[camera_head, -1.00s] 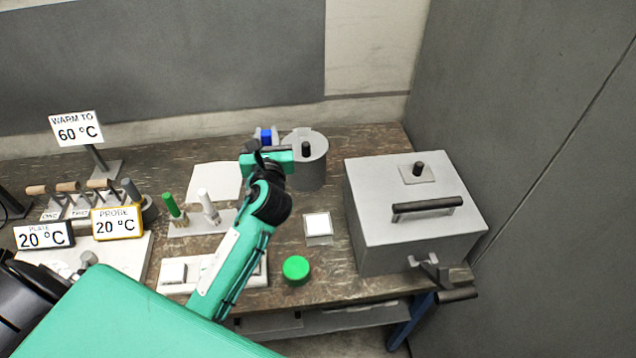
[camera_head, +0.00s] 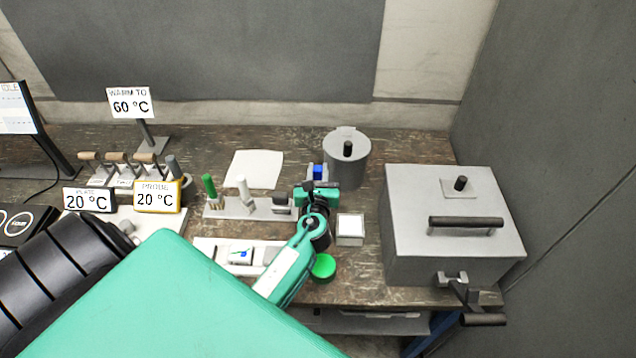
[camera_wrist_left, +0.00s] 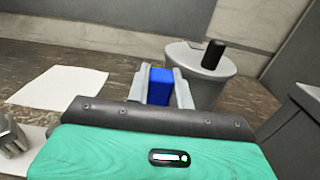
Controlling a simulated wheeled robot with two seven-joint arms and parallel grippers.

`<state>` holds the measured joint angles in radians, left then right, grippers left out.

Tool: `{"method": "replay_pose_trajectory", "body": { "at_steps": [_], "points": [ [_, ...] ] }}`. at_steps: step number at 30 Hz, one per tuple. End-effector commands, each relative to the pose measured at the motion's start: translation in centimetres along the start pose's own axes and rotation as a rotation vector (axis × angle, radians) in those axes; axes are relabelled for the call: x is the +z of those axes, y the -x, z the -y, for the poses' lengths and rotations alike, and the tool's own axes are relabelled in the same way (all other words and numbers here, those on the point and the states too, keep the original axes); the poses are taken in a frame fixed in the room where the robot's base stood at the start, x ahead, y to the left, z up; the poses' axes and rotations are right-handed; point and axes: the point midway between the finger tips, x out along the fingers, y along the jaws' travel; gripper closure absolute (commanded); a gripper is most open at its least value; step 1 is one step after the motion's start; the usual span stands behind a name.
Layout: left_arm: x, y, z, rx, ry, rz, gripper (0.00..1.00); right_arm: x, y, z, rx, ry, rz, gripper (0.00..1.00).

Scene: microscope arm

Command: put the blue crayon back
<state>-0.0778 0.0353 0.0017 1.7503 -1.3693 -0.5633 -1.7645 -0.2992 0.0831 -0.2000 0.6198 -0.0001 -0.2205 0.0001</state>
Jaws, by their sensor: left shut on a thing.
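My left gripper (camera_head: 318,172) is shut on the blue crayon (camera_head: 320,171), over the bench just left of the grey lidded pot. In the left wrist view the blue crayon (camera_wrist_left: 160,86) shows as a blue block between the two grey fingers; its lower part is hidden. A pale rack (camera_head: 226,211) stands left of the gripper. It holds a green crayon (camera_head: 209,186) and a white crayon (camera_head: 243,187) upright. At the rack's right end is a grey piece, partly beside my arm. My right gripper is not in view.
The grey lidded pot (camera_head: 340,172) stands close right of the gripper. A large grey box (camera_head: 430,240) with a handle is further right. A white sheet (camera_head: 254,168) lies behind the rack. A green round lid (camera_head: 323,267) and a small white-topped block (camera_head: 350,229) are near the front.

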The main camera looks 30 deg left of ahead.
Motion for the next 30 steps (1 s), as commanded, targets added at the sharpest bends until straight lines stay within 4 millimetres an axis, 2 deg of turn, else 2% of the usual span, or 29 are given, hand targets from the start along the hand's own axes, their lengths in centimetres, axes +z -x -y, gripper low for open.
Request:
{"method": "replay_pose_trajectory", "body": {
  "at_steps": [3,8,21,22,24,25,30],
  "points": [
    [-2.0,0.0,0.0,-0.002,-0.004,-0.003,1.00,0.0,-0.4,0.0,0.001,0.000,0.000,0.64],
    [-3.9,0.0,0.0,-0.001,-0.002,-0.002,1.00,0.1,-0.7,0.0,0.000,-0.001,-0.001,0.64],
    [-4.5,0.0,0.0,-0.001,-0.001,0.000,1.00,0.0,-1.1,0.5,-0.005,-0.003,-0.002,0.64],
    [-4.4,0.0,0.0,-0.001,-0.001,0.000,0.74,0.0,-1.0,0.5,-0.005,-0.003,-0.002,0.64],
    [-4.4,0.0,0.0,-0.001,-0.001,-0.001,0.60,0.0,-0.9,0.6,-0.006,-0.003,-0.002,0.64],
    [-4.4,0.0,0.0,-0.001,-0.001,-0.001,0.56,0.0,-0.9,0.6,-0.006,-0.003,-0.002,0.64],
    [-4.4,0.0,0.0,-0.001,-0.001,-0.001,0.56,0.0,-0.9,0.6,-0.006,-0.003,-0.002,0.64]
  ]
}}
